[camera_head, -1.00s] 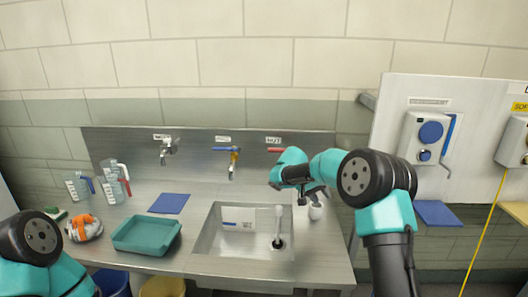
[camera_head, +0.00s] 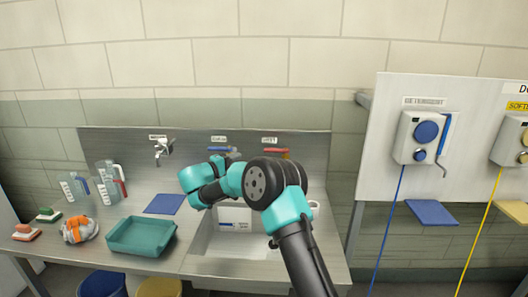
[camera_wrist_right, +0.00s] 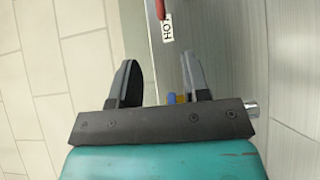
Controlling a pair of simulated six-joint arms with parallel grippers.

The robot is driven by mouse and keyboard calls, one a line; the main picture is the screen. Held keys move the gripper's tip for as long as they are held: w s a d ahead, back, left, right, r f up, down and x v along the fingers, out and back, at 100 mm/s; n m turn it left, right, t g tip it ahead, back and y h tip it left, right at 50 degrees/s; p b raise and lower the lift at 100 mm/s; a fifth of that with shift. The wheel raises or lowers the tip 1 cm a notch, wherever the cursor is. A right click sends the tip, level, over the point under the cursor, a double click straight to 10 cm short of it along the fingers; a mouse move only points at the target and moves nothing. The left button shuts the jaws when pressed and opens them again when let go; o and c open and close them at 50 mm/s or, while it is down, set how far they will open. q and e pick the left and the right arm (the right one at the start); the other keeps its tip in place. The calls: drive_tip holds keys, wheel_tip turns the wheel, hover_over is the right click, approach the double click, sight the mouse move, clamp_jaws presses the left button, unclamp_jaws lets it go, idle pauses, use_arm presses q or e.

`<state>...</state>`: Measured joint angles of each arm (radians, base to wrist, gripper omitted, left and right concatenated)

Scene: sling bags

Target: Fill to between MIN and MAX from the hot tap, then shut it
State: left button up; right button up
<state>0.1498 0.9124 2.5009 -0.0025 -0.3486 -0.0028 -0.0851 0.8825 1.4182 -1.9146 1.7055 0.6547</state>
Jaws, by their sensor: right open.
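The hot tap's red lever (camera_head: 275,153) is on the steel splashback under the HOT label (camera_head: 269,140); my right arm hides its spout. In the right wrist view the HOT label (camera_wrist_right: 168,28) and part of the red lever (camera_wrist_right: 161,9) lie beyond the fingertips. My right gripper (camera_wrist_right: 158,72) is open with nothing held, close to the middle tap with the blue lever (camera_head: 222,150). A bit of blue and brass (camera_wrist_right: 175,98) shows between its fingers. The sink (camera_head: 205,245) is partly covered by my right arm, with a marked label (camera_head: 235,226) on its back wall. My left gripper is out of view.
Clear jugs with red (camera_head: 122,187) and blue (camera_head: 86,187) handles stand at the left. A teal tray (camera_head: 140,237), blue mat (camera_head: 164,204), orange-and-white bundle (camera_head: 78,229) and brushes (camera_head: 48,215) lie on the counter. A third tap (camera_head: 163,150) is at left. Dispensers (camera_head: 424,135) hang at right.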

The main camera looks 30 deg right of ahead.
sight(267, 151)
drive_tip(key=shift+d, duration=0.15)
drive_tip(key=x, duration=1.7)
drive_tip(key=shift+d, duration=0.1)
drive_tip(key=shift+c, duration=0.3)
clamp_jaws()
